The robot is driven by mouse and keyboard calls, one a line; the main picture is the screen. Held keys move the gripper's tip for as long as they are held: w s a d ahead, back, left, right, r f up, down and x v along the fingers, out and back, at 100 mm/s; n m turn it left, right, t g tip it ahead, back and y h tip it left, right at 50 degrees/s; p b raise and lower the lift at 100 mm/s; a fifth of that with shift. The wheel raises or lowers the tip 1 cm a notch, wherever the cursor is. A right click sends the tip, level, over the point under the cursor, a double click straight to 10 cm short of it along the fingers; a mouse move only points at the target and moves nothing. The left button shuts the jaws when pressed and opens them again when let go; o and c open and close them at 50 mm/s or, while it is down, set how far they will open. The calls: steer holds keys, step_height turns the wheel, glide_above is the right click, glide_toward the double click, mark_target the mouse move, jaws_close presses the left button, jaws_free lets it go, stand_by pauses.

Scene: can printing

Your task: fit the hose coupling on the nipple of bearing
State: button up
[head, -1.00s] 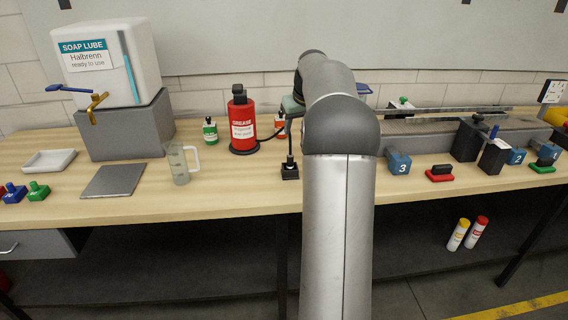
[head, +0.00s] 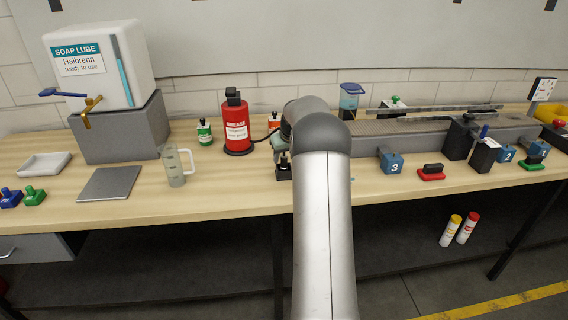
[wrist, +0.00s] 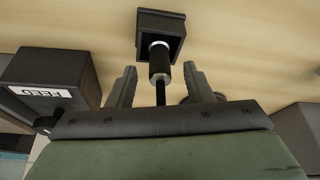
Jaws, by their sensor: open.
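The hose coupling (wrist: 160,62), a black cylinder with a silver ring, stands in a small black square holder (wrist: 174,24) in the wrist view. My gripper (wrist: 160,80) is open, its two dark fingers on either side of the coupling with gaps showing; it is not gripped. In the head view my gripper is low over the holder (head: 283,173), mostly hidden by my arm. A red grease pump (head: 237,122) stands behind to the left with a black hose. Blue numbered blocks, one marked 3 (head: 391,163), sit to the right; no nipple can be made out.
A black box marked FEED (wrist: 50,80) is close to the left finger in the wrist view. A conveyor (head: 400,130) runs behind the blocks. A red switch (head: 431,172) lies right of block 3.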

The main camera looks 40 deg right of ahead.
steer(key=shift+x, duration=1.2)
jaws_close()
steer(key=shift+r, duration=0.1)
steer(key=shift+r, duration=0.45)
step_height(320, 180, up, 2)
steer(key=shift+r, duration=0.15)
steer(key=s+d+r+b, duration=0.3)
steer(key=s+d+r, duration=0.1)
steer(key=s+r, duration=0.8)
steer(key=shift+w+d+p+v, duration=0.1)
steer(key=shift+d+p+v, duration=0.05)
steer(key=shift+p+v, duration=0.75)
steer(key=shift+w+d+p+v, duration=0.1)
steer(key=shift+w+p+v, duration=0.05)
steer(key=shift+p+v, duration=0.8)
steer(key=shift+w+d+p+v, duration=0.1)
steer(key=shift+d+p+v, duration=0.05)
steer(key=shift+p+v, duration=0.75)
